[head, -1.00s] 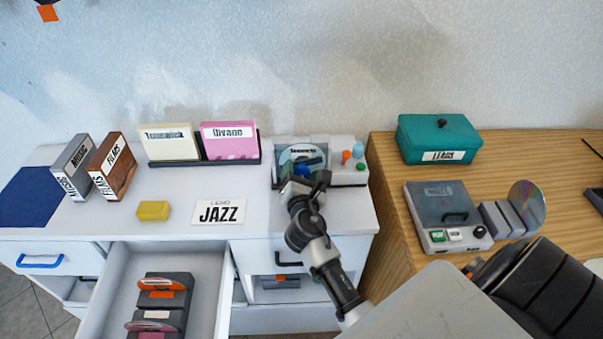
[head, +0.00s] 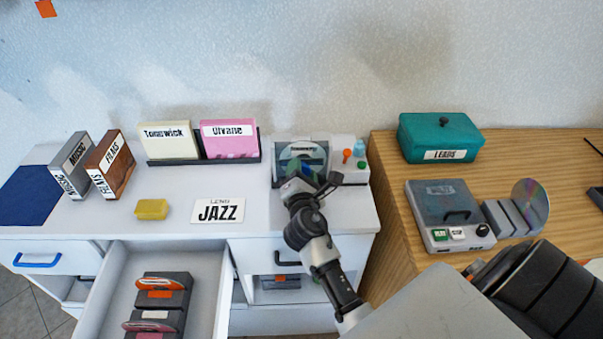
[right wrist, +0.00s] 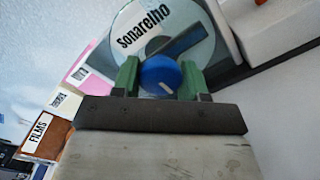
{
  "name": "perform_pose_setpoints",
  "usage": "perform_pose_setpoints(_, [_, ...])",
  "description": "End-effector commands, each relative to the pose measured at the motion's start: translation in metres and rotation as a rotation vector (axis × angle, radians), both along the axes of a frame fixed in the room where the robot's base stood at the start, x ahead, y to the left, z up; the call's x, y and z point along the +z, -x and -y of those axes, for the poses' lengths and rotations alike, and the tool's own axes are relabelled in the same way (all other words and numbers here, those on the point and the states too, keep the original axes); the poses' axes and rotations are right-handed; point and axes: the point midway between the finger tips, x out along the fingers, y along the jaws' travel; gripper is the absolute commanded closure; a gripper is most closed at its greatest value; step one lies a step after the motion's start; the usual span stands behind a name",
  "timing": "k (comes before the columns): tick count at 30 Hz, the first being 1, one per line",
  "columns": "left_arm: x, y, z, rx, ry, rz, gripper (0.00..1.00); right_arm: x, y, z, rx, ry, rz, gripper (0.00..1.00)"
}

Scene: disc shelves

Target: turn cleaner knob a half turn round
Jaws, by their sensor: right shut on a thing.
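The cleaner (head: 347,174) is a white unit at the back right of the white cabinet. A disc labelled "Sonarelho" (right wrist: 188,22) sits on it, and the disc also shows in the head view (head: 298,152). The round blue knob (right wrist: 160,74) is in front of the disc, with a small pale mark near its lower edge. My right gripper (right wrist: 160,78) is shut on the knob, with one green finger on each side of it. In the head view my right gripper (head: 305,177) largely hides the knob. My left gripper is not in view.
Orange, green and teal controls stand on the cleaner's right part. A JAZZ card (head: 218,211) and a yellow block (head: 152,209) lie to the left. An open drawer (head: 215,285) juts out in front. A grey-lidded machine (head: 440,197) stands on the wooden table.

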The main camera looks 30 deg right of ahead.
Motion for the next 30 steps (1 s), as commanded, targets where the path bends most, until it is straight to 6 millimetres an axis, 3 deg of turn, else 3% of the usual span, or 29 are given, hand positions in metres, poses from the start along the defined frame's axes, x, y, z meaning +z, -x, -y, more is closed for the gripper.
perform_pose_setpoints(2, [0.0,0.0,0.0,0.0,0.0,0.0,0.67,0.0,0.0,0.0,0.0,-0.003,0.002,0.8])
perform_pose_setpoints(3, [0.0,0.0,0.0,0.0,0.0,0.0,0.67,0.0,0.0,0.0,0.0,-0.003,0.002,0.52])
perform_pose_setpoints(7, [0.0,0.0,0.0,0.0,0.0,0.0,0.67,0.0,0.0,0.0,0.0,-0.002,0.001,0.32])
perform_pose_setpoints(19, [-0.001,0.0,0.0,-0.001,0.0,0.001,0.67,-0.002,0.008,-0.006,0.001,-0.001,-0.002,0.31])
perform_pose_setpoints(30, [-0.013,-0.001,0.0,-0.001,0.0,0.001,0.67,-0.003,0.069,-0.042,0.001,-0.003,-0.002,0.31])
